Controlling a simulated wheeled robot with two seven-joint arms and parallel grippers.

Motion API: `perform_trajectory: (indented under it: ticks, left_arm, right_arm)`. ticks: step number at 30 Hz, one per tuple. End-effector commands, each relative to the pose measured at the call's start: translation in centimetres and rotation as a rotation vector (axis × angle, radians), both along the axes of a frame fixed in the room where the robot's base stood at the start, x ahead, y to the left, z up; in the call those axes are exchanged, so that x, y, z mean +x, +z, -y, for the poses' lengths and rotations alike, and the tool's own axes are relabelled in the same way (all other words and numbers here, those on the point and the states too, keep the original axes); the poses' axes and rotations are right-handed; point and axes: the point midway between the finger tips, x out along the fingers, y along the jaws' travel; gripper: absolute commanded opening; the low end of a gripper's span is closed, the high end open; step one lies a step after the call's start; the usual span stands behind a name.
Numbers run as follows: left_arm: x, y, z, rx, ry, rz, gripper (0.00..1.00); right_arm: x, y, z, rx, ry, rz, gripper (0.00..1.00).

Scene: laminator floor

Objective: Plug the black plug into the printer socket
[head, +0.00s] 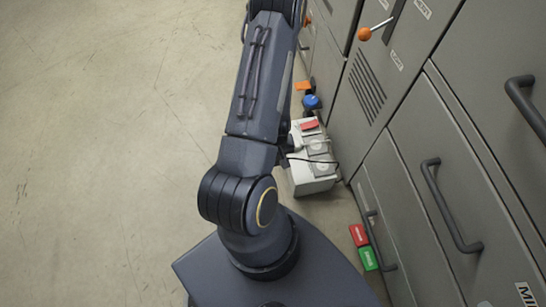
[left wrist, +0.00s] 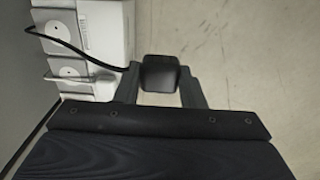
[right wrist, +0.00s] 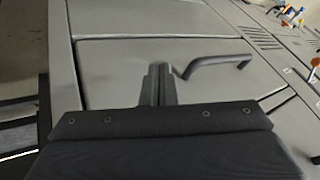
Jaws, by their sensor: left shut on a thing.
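A black plug (left wrist: 160,74) sits between the fingers of my left gripper (left wrist: 159,82), which is shut on it. Its black cable runs up and left in the left wrist view, across the pale socket block (left wrist: 113,35). A round socket (left wrist: 69,72) and another above it face the camera, apart from the plug. In the head view the socket block (head: 315,185) stands on the floor against the grey cabinets, partly behind my arm. Labels are too small to tell which socket is the printer's. My right gripper (right wrist: 158,84) is shut and empty in front of a cabinet drawer.
Grey cabinets (head: 400,190) with protruding handles (head: 450,205) line the right side. A red box (head: 358,235) and a green box (head: 368,259) lie at their foot. Blue (head: 312,102) and orange (head: 303,86) items lie beyond the socket block. Floor to the left is clear.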

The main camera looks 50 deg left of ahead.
Motion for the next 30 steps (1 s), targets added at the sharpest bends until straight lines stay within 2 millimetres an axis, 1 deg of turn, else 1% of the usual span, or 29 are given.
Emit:
perform_trajectory:
  ticks: [30]
  left_arm:
    - [2.6, -1.2, 1.3, 0.0, -0.002, 0.0, 0.14]
  right_arm:
    - [0.0, -0.4, 0.0, 0.0, 0.0, 0.0, 0.0]
